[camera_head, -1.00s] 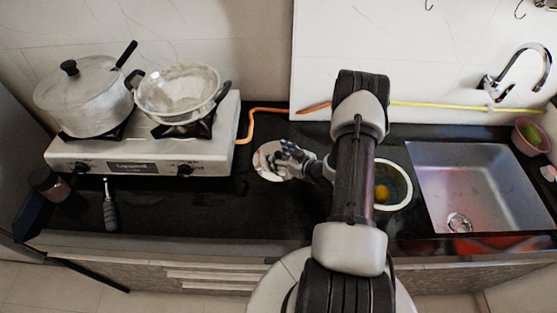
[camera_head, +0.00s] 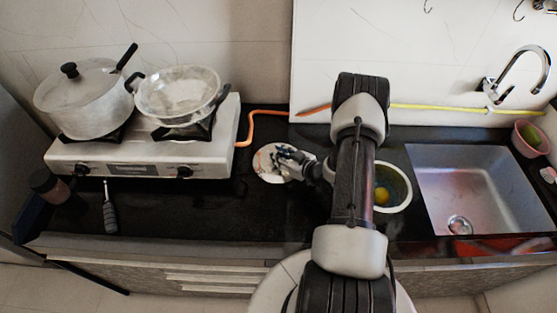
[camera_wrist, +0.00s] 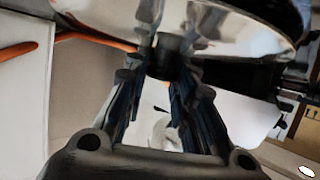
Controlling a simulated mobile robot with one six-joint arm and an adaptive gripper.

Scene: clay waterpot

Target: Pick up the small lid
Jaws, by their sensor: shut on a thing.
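The small lid (camera_head: 265,166) is a shiny, pale metal disc at the middle of the dark counter, to the right of the stove. In the wrist view the lid (camera_wrist: 240,32) fills the top, and its black knob (camera_wrist: 172,57) sits between the two fingers. My gripper (camera_head: 281,155) reaches in from the right over the lid. In the wrist view my gripper (camera_wrist: 170,72) is shut on the knob. The fingers hide part of the lid in the head view. I cannot tell whether the lid is clear of the counter.
A gas stove (camera_head: 140,160) with a lidded pot (camera_head: 85,105) and a strainer-like pan (camera_head: 178,95) stands left. A white-rimmed bowl (camera_head: 405,190) is partly behind my arm. The sink (camera_head: 475,175) lies right. An orange hose (camera_head: 262,111) runs behind the lid.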

